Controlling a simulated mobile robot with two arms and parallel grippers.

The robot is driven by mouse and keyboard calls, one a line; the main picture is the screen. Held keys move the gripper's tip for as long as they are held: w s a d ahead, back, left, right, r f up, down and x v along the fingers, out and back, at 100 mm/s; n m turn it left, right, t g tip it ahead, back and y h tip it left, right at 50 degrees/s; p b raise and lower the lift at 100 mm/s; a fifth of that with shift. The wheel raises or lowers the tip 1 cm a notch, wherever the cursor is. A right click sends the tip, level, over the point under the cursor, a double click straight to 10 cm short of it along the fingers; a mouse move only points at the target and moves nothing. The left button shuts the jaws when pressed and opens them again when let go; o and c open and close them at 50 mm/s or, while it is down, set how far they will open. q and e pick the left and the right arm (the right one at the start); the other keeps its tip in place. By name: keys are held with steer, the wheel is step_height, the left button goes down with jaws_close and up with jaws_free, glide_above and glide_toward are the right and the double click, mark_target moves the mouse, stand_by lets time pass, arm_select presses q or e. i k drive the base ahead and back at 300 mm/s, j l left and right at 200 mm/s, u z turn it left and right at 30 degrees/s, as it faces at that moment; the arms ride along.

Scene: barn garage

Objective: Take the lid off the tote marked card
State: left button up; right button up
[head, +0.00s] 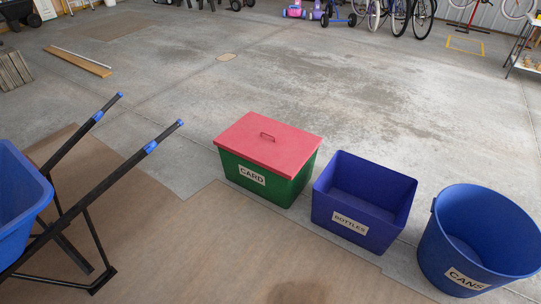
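The tote marked CARD (251,183) is a green bin standing on the floor near the middle of the head view. A flat red lid (257,146) covers its top. The tote's inside is hidden under the lid. Neither of my grippers is in view.
A blue tote marked BOTTLES (345,198) stands open close to the right of the green one. A round blue tub marked CANS (453,248) is further right. A blue wheelbarrow (14,205) with black handles is at left. Concrete floor (250,85) behind is clear.

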mark_target(282, 149)
steer(key=i+j+z, duration=0.2)
steer(key=i, duration=0.4)
steer(key=i+j+z, duration=0.25)
steer(key=i+j, duration=0.15)
steer(key=i, duration=0.2)
steer(key=i+j+z, duration=0.2)
steer(key=i+j, duration=0.25)
steer(key=i, duration=0.15)
